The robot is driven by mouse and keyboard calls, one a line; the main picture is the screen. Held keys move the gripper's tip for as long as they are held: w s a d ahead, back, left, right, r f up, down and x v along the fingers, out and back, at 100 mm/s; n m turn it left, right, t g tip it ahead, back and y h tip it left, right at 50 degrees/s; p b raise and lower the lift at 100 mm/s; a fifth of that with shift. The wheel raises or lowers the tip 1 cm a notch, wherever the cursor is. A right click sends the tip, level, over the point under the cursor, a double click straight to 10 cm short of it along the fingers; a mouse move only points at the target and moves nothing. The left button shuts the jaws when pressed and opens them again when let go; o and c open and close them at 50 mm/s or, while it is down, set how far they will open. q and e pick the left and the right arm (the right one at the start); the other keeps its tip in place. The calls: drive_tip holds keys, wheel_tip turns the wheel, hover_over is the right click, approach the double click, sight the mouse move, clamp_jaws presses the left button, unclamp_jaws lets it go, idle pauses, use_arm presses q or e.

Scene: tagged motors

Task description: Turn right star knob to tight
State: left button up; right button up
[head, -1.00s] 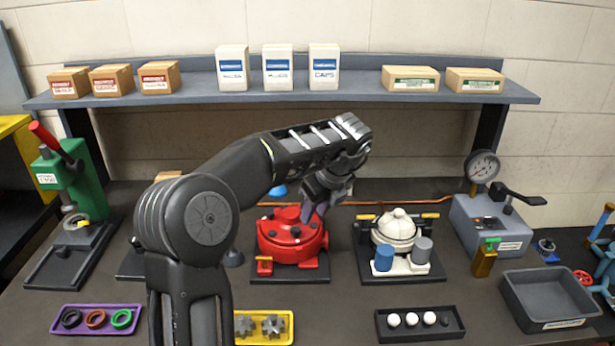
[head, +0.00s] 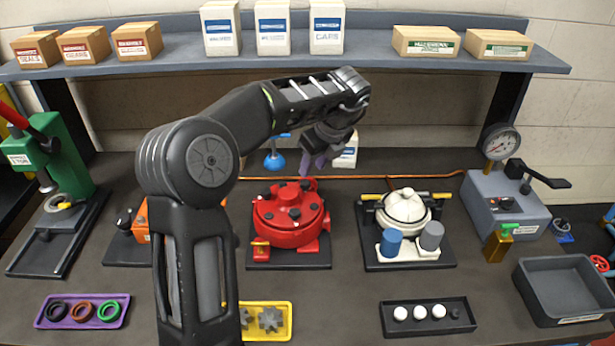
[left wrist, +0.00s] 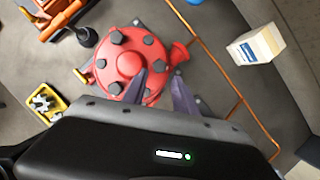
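The red motor (head: 290,222), a round housing with several dark knobs on its top, stands on a dark base plate in the middle of the table. A dark knob (head: 307,184) shows near its back right edge. I cannot tell which one is the right star knob. The motor also shows in the left wrist view (left wrist: 120,62), with dark knobs around its lid. My left gripper (head: 312,172) is above the motor's back edge, its purple fingers pointing down. In the left wrist view the fingers (left wrist: 160,82) are apart with nothing held between them. My right gripper is out of view.
A white motor (head: 404,208) with blue and grey cylinders stands to the right. A gauge box (head: 505,215) and a grey bin (head: 562,290) are farther right. A copper pipe (head: 400,176) runs behind. A green press (head: 60,170) stands left. Part trays line the front.

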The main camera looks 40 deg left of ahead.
sight(305, 182)
use_arm(q)
drive_tip(key=p+x, duration=0.1)
drive_tip(key=x, duration=0.5)
drive_tip(key=shift+f, duration=0.25)
clamp_jaws()
